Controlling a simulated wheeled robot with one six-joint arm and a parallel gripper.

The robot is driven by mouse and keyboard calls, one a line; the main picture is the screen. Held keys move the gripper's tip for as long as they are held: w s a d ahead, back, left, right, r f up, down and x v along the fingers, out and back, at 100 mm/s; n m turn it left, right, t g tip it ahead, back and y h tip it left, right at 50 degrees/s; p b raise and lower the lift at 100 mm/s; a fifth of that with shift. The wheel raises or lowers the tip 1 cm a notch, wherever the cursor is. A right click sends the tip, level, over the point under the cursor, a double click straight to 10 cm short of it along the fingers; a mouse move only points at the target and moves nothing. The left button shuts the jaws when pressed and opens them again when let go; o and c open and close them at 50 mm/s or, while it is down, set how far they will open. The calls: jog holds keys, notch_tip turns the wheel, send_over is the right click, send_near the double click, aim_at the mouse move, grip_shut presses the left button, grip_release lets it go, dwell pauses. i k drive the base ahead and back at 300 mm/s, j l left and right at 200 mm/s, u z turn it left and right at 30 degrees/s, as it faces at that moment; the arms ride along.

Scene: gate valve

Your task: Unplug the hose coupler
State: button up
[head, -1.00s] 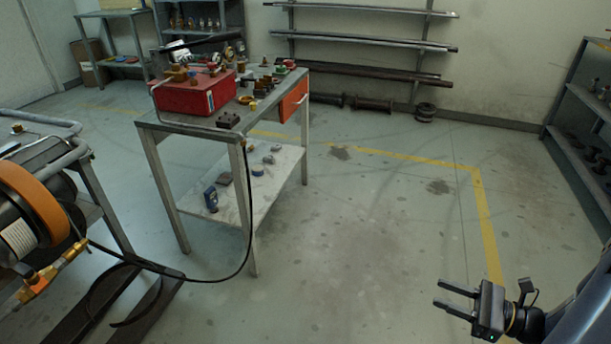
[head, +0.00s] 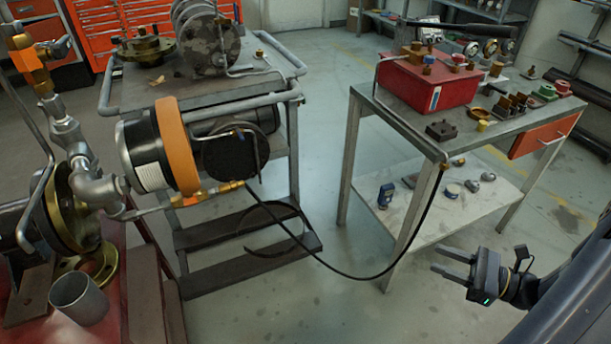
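A black hose (head: 330,272) hangs in a loop between the workbench at the right and the black cylinder unit with an orange band at the left. Its right end meets a small brass fitting (head: 443,165) at the bench's front corner. Its left end runs up near a brass coupler (head: 224,187) with an orange part below the cylinder unit. Which fitting is the hose coupler I cannot tell for sure. My gripper (head: 451,261) is at the lower right, open and empty, its two dark fingers apart and pointing left. It is well apart from the hose and both fittings.
The workbench (head: 392,101) carries a red box (head: 428,82) and small parts; its lower shelf holds several items. A grey cart (head: 287,60) stands under the cylinder unit (head: 150,150). A metal cup (head: 79,297) stands at the lower left. Floor between cart and bench is clear except for the hose.

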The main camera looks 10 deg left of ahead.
aim_at(232, 186)
jog(key=i+j+u, duration=0.1)
jog(key=i+u, duration=0.15)
jog(key=u, duration=0.2)
jog(key=i+u, duration=0.25)
jog(key=u, duration=0.15)
jog(key=i+u, duration=0.25)
jog(key=u, duration=0.2)
jog(key=i+l+u, duration=0.2)
jog(key=u, duration=0.25)
